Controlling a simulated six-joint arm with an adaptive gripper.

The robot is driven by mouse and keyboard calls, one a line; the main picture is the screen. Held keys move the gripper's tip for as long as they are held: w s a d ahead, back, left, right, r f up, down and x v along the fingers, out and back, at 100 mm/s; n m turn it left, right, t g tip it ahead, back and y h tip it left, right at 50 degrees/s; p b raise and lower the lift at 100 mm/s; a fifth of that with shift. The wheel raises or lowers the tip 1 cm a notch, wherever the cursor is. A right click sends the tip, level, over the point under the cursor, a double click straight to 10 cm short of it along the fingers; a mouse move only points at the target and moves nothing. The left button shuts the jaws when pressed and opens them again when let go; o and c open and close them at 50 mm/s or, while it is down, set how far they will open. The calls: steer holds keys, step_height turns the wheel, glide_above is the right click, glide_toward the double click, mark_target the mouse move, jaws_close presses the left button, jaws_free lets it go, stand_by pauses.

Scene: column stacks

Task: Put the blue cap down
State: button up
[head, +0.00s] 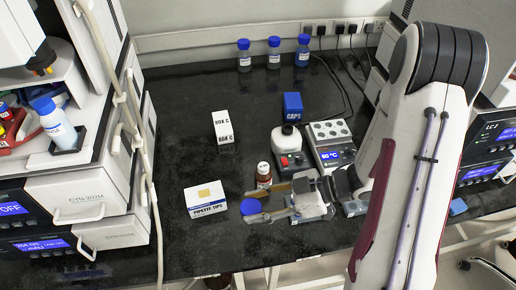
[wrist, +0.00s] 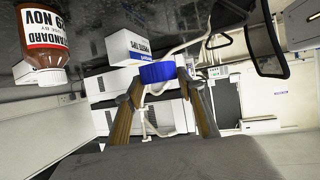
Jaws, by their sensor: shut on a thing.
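The blue cap (head: 250,207) is between the fingertips of my gripper (head: 257,204), near the front edge of the black bench. In the wrist view the blue cap (wrist: 157,73) sits at the tips of the two brown fingers of my gripper (wrist: 160,80), which are shut on it. The head view does not clearly show how high the cap is above the bench. A brown bottle with a label (head: 264,175) stands just behind the gripper; it also shows in the wrist view (wrist: 40,45).
A pipette tips box (head: 206,201) stands left of the cap. Behind are a white box (head: 223,127), a blue CAPS box (head: 293,106), a red-fronted device (head: 290,150) and a heater block (head: 333,142). Several blue-capped bottles (head: 274,53) line the back. Bench left of centre is clear.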

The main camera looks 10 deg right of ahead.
mark_target(256, 205)
steer(key=shift+r, duration=2.3)
steer(key=shift+w+r, duration=0.1)
steer(key=shift+w, duration=0.2)
steer(key=w+d+r+m+t+h, duration=0.2)
steer(key=w+d+m+t+h, duration=0.1)
steer(key=w, duration=1.1)
steer(key=w+d+r+m+t+h, duration=0.3)
steer(key=w+d+m+h, duration=0.3)
steer(key=w, duration=0.9)
steer(key=w+d+r+m+t+h, duration=0.3)
steer(key=w+m, duration=0.4)
steer(key=w, duration=0.7)
steer(key=shift+w+d+r+m+t+h, duration=0.25)
steer(key=shift+d+t+h, duration=0.45)
steer(key=shift+d, duration=0.65)
steer(key=shift+w+d+f+m+h, duration=0.15)
steer(key=shift+w+f+m+h, duration=0.15)
steer(key=shift+m+h, duration=0.25)
steer(key=shift+w+d+f+m+h, duration=0.15)
steer(key=shift+w+m+h, duration=0.1)
steer(key=shift+m+h, duration=0.3)
steer(key=shift+c, duration=0.2)
